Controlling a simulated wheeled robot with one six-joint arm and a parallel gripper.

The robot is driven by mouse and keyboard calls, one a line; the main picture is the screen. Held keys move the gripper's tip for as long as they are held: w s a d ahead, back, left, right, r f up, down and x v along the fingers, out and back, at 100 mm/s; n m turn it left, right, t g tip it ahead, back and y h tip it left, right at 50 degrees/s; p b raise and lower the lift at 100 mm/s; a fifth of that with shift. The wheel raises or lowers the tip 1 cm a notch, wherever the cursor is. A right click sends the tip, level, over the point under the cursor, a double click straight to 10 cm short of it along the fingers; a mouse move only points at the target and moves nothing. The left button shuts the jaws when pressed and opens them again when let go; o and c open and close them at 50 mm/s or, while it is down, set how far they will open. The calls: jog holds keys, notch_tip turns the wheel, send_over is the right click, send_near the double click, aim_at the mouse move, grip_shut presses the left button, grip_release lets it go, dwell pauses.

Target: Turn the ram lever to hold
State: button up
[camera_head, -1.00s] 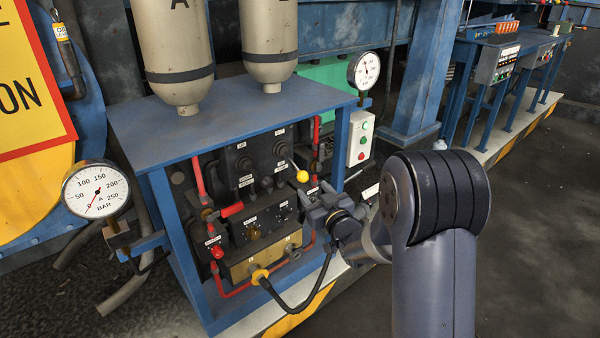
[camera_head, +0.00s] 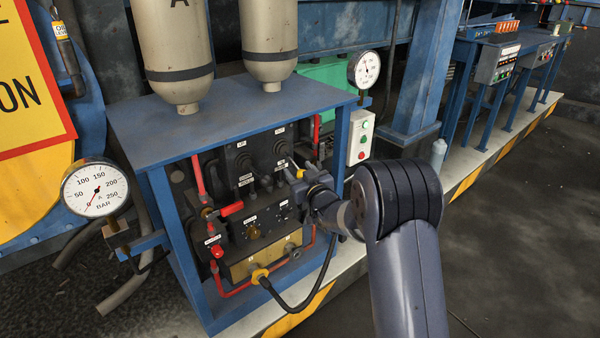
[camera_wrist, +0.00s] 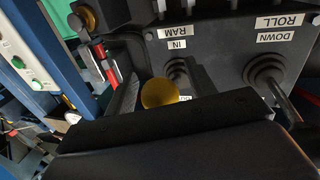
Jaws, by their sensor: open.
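The ram lever's yellow ball knob (camera_head: 300,174) stands out from the black valve panel, partly hidden by my gripper in the head view. My gripper (camera_head: 298,170) is at the knob, with its jaws open. In the wrist view the yellow knob (camera_wrist: 160,93) sits between the two fingers, close to the palm. A grey ridged finger is to its left and a dark finger to its right. Whether either finger touches the knob I cannot tell. The upside-down "RAM" and "IN" labels (camera_wrist: 180,37) show beyond it. Much of the lever's shaft is hidden.
A second black lever (camera_wrist: 275,88) stands to the right under the "ROLL" and "DOWN" labels. The blue frame (camera_head: 345,145) edges the panel. Red pipes (camera_head: 198,180), a black hose (camera_head: 318,285) and a pressure gauge (camera_head: 96,188) are nearby. The floor at right is clear.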

grip_shut()
jog(key=p, duration=0.1)
jog(key=r+g+p, duration=0.1)
jog(key=shift+s+d+r+p, duration=0.15)
jog(key=shift+r+p, duration=0.1)
jog(key=shift+p, duration=0.15)
jog(key=g+p, duration=0.1)
jog(key=p, duration=0.1)
jog(key=r+h+p, duration=0.1)
jog(key=p, duration=0.1)
jog(key=shift+s+d+r+n+g+p, duration=0.2)
jog(key=shift+n+g+p, duration=0.1)
jog(key=shift+g+p, duration=0.1)
jog(key=shift+r, duration=0.45)
grip_release()
jog(key=shift+s, duration=0.1)
